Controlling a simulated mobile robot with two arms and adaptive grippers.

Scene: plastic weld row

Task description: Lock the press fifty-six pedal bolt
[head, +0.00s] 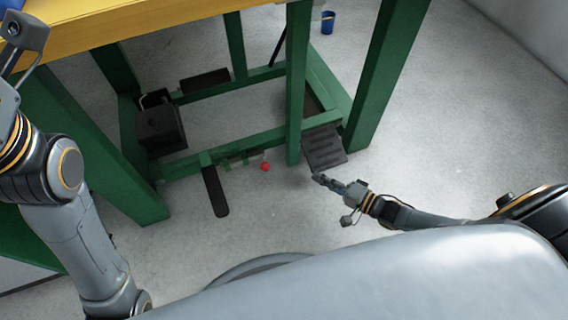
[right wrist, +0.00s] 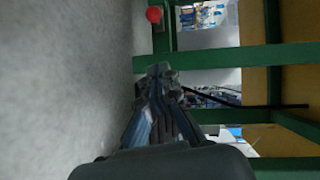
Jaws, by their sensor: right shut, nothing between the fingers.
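A red ball knob (head: 265,167) sits low at the front of the green press frame, beside a small green bracket (head: 236,159) on the lower front rail. I take it as the bolt's handle; the bolt itself is too small to make out. A long black pedal (head: 216,192) sticks out to the left of the knob. My right gripper (head: 318,178) is shut and empty, low over the floor, right of the knob and apart from it. In the right wrist view the knob (right wrist: 153,14) is at the top, beyond the shut fingertips (right wrist: 160,71).
A ribbed black plate (head: 324,147) lies just behind my right gripper, next to a green leg (head: 298,85). A black box (head: 160,127) stands inside the frame at left. A blue bucket (head: 328,22) is far back. The floor (head: 270,210) before the knob is clear.

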